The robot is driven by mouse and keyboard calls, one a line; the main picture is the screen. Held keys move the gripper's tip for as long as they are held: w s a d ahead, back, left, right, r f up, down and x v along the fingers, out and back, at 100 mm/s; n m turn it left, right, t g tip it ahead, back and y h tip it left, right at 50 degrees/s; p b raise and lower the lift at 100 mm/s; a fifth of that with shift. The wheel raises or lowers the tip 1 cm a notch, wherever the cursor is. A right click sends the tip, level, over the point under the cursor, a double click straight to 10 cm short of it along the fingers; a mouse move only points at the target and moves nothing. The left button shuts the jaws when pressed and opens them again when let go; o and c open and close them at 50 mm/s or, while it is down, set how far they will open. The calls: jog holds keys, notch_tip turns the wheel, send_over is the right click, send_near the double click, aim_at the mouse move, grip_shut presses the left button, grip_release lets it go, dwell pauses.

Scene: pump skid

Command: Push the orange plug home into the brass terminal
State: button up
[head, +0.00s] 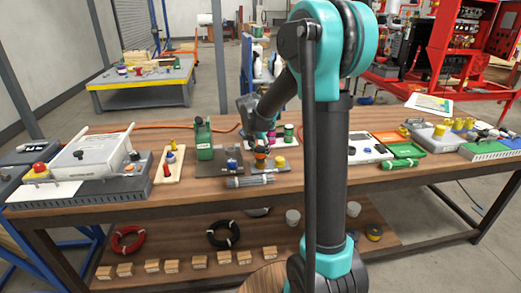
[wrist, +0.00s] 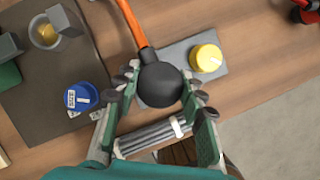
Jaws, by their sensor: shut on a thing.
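In the wrist view, my gripper (wrist: 160,95) has its fingers closed around the round black body of the orange plug (wrist: 160,86). An orange cable (wrist: 128,20) leads from it toward the top of the picture. The plug is over a grey plate (wrist: 178,52), next to a yellow round cap (wrist: 206,58). The plug hides whatever is beneath it; I cannot tell whether it touches anything there. No brass terminal shows clearly. In the head view, my gripper (head: 262,146) is over the bench, partly hidden by my arm.
A blue cap (wrist: 83,96) and a brass-coloured round piece (wrist: 45,33) are on a dark mat (wrist: 60,75) at left. A grey rod bundle (wrist: 148,138) lies near the bench front. A green case (head: 204,140) stands left of my gripper.

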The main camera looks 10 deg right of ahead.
jog(key=shift+f, duration=1.1)
dwell(0.3)
jog(key=o, duration=1.4)
jog(key=shift+c, duration=0.2)
jog(key=v, duration=1.2)
jog(key=shift+s, duration=0.1)
